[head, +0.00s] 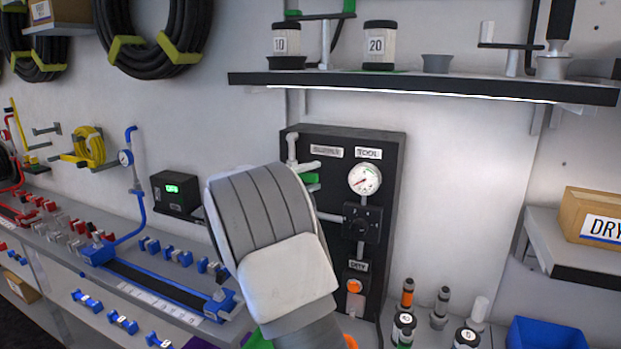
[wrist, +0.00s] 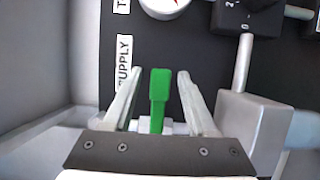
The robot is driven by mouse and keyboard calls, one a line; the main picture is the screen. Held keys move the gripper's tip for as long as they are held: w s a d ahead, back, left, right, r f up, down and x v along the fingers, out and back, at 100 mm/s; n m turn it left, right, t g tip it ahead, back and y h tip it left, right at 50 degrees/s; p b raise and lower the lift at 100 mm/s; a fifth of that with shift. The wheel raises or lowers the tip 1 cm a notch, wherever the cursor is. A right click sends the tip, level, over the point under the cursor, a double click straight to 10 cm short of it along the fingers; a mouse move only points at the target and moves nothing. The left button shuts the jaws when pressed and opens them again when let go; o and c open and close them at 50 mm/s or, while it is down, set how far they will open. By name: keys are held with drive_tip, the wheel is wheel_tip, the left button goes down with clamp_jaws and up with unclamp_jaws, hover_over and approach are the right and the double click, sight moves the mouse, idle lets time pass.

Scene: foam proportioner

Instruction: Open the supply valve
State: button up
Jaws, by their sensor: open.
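The supply valve has a green lever handle (wrist: 158,95) on a pale pipe fitting, beside the SUPPLY label (wrist: 124,62) on the black panel. In the wrist view the handle stands between the two fingers of my gripper (wrist: 158,85), with a gap on each side. My gripper is open. In the head view part of the green handle (head: 312,179) shows under the SUPPLY label, just past my arm. My arm hides the fingers and the lower left of the panel (head: 388,150) there.
The panel also carries a TOOL gauge (head: 364,180), a black dial knob (head: 361,223) and an orange button (head: 354,286). A shelf (head: 420,86) with labelled containers hangs above. Bottles (head: 404,326) stand at the lower right. A grey block (wrist: 250,135) sits close right of the fingers.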

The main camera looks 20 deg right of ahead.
clamp_jaws()
idle(1.3)
